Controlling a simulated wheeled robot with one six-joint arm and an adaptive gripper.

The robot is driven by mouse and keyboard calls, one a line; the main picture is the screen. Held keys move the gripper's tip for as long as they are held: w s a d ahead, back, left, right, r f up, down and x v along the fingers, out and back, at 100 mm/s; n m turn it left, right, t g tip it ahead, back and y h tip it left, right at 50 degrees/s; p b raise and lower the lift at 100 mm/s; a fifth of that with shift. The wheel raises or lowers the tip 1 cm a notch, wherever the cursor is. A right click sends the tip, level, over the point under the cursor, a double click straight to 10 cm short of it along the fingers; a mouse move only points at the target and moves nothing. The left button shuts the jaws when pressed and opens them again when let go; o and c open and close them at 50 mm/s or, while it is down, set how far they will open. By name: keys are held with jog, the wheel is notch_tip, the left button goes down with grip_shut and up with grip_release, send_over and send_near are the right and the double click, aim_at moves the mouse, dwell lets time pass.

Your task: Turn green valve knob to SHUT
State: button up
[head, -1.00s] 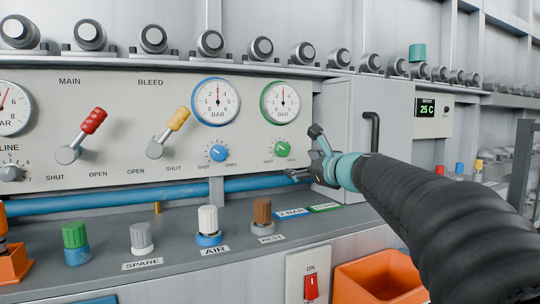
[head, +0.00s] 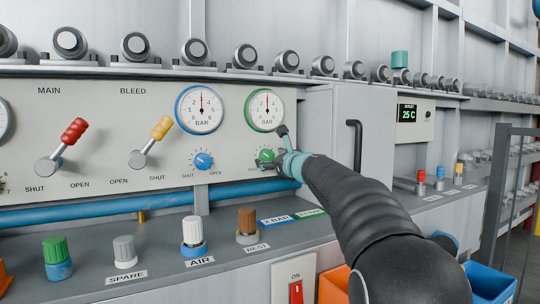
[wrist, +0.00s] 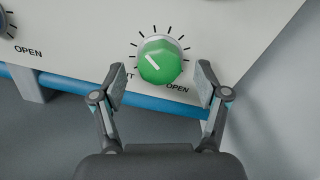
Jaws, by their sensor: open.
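The green valve knob (head: 265,156) is on the panel below the green-ringed gauge (head: 264,110). In the wrist view the knob (wrist: 161,60) is a round green dial with a white pointer line slanting from upper left to lower right, inside a ring of black ticks. The OPEN label shows at its lower right; the SHUT label is mostly hidden behind the left finger. My gripper (wrist: 159,82) is open, its fingers on either side below the knob, with a gap to it. In the head view my gripper (head: 274,148) partly covers the knob.
A blue knob (head: 203,160) sits to the left on the panel. A blue pipe (head: 160,203) runs below the panel. Several capped posts, such as the brown one (head: 247,226), stand on the ledge. A grey cabinet with a handle (head: 354,145) is to the right.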

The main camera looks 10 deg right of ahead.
jog(key=shift+x, duration=0.9)
jog(key=c, duration=1.1)
jog(key=shift+d, duration=0.2)
jog(key=shift+c, duration=0.2)
jog(key=shift+a, duration=0.15)
